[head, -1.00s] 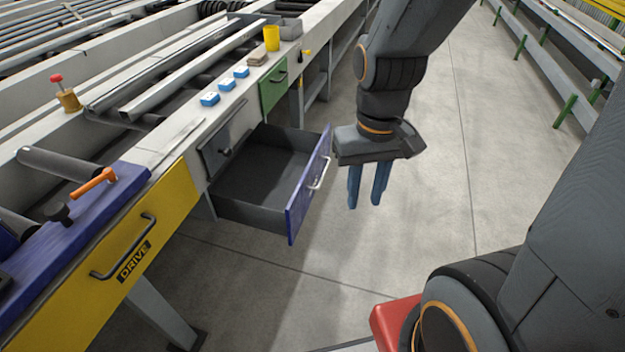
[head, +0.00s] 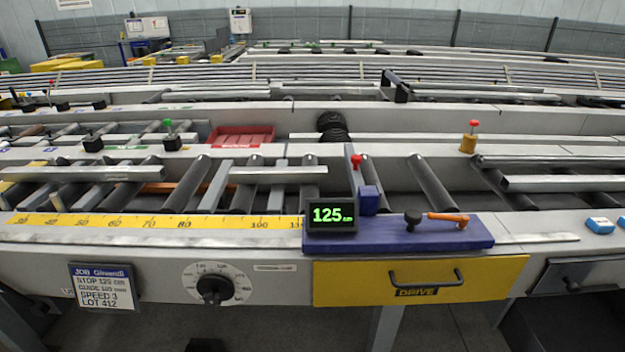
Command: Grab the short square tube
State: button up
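Several pale metal tubes lie across the runout rollers. A fairly short one (head: 278,174) lies in the middle, behind the black display, and appears square-edged. A longer one (head: 82,173) lies at the left and reaches the picture's edge. Another (head: 565,183) lies at the right and is cut off by the edge. I cannot tell for sure which is the short square tube. My gripper is not in view now.
A display reading 125 (head: 332,214) stands on the blue stop block (head: 400,238), which has an orange lever (head: 448,219). Below are a yellow DRIVE drawer (head: 345,284), a dial (head: 212,288) and a job card (head: 102,290). A red tray (head: 240,137) sits farther back.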

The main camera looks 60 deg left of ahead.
aim_at(237, 174)
jog(key=u, duration=3.95)
jog(key=i, duration=1.4)
jog(key=z, duration=2.9)
